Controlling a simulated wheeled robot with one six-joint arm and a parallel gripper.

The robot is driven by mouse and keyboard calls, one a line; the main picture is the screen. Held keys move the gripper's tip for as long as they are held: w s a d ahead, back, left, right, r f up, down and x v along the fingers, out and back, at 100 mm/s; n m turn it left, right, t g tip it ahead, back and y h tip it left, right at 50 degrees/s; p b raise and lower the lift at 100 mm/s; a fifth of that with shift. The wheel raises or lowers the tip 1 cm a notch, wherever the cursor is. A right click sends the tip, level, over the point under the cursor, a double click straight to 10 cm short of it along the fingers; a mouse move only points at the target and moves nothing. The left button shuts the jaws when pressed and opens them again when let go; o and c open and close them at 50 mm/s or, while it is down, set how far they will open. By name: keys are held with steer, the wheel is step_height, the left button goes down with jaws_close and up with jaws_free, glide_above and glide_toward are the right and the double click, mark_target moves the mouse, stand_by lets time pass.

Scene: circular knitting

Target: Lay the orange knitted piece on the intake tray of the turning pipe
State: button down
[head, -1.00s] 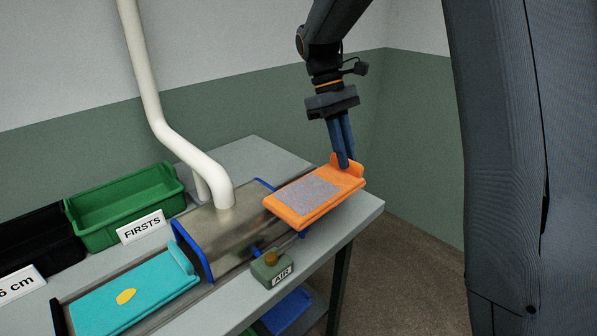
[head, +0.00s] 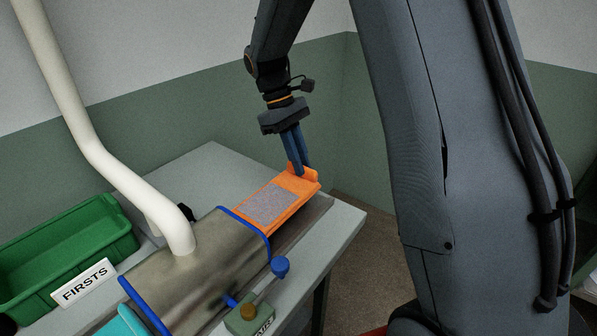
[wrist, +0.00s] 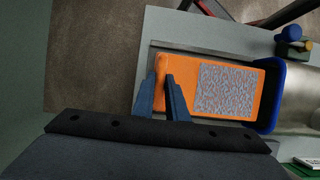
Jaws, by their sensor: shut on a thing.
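The orange knitted piece (head: 292,202) has a grey-blue speckled patch and a rolled cuff at its right end. In the head view it lies along the intake tray (head: 322,206) at the right of the turning pipe (head: 200,262), its far end at the pipe's blue-rimmed mouth. My gripper (head: 300,172) is shut on the cuff. In the wrist view the blue fingers (wrist: 160,95) pinch the cuff end, and the piece (wrist: 182,75) lies within the tray's grey edges. I cannot tell whether its whole underside touches the tray.
A white hose (head: 105,165) rises from the pipe's top. A green bin (head: 70,250) stands behind the FIRSTS sign (head: 84,283). The AIR box (head: 250,318) and a blue knob (head: 281,266) stand in front of the pipe. The table (head: 345,222) is bare at the right end.

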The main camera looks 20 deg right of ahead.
steer(key=shift+f+p, duration=0.4)
steer(key=shift+f, duration=1.35)
steer(key=shift+f, duration=0.1)
steer(key=c, duration=1.8)
jaws_free()
steer(key=shift+o, duration=0.2)
steer(key=b+v, duration=0.3)
steer(key=v, duration=0.9)
steer(key=shift+r, duration=0.2)
steer(key=shift+s+d, duration=0.1)
